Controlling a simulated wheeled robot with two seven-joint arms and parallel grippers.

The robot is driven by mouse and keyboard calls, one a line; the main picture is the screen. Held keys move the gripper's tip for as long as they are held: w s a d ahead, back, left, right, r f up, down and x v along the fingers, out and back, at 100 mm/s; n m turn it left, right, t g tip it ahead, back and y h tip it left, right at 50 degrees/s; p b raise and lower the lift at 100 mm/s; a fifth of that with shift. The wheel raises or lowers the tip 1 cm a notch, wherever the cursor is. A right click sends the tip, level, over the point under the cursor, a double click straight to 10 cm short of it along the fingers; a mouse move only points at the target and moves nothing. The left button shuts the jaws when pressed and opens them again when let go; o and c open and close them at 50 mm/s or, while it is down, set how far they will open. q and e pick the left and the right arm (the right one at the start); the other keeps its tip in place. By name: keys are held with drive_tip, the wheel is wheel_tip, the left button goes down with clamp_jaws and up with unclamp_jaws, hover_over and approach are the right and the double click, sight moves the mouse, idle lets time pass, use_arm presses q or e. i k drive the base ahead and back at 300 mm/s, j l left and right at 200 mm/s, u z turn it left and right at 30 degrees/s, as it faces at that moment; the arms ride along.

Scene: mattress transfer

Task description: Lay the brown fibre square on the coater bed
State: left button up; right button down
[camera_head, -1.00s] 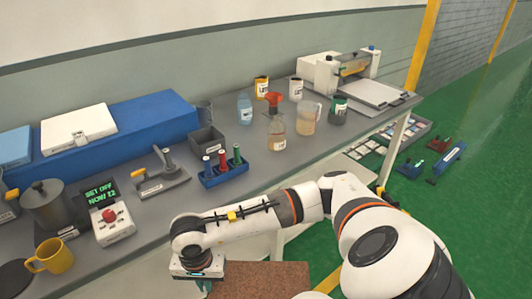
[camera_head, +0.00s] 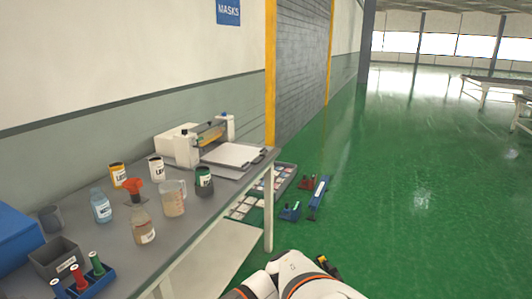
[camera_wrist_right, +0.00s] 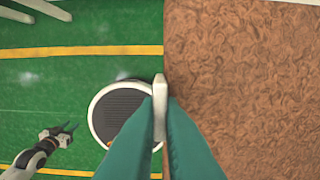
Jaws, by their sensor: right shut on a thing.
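The brown fibre square (camera_wrist_right: 245,85) fills the right side of the right wrist view. My right gripper (camera_wrist_right: 160,98) has its teal fingers closed together at the square's left edge and is shut on it. The head view shows neither the square nor this gripper, only part of my arm at the bottom. The coater (camera_head: 205,142) stands at the far end of the bench, with its flat pale bed (camera_head: 233,156) facing the aisle; the bed looks empty. My left gripper (camera_wrist_right: 62,134) shows small at the lower left of the right wrist view, its dark fingers apart and empty.
The bench (camera_head: 190,226) holds a measuring jug (camera_head: 173,198), a flask (camera_head: 143,226), a blue bottle (camera_head: 101,205) and several tins in front of the coater. A tray (camera_head: 275,181) and blue and red tools lie on the floor beyond the bench. The green floor on the right is open.

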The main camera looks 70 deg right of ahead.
sight(234, 154)
drive_tip(key=i+l+z, duration=0.15)
drive_tip(key=l, duration=0.25)
drive_tip(key=l+z, duration=0.15)
drive_tip(key=l, duration=0.2)
drive_tip(key=i+l+z, duration=0.15)
drive_tip(key=l, duration=0.25)
drive_tip(key=i+l+z, duration=0.15)
drive_tip(key=l, duration=0.15)
drive_tip(key=i+l+z, duration=0.15)
drive_tip(key=l, duration=0.2)
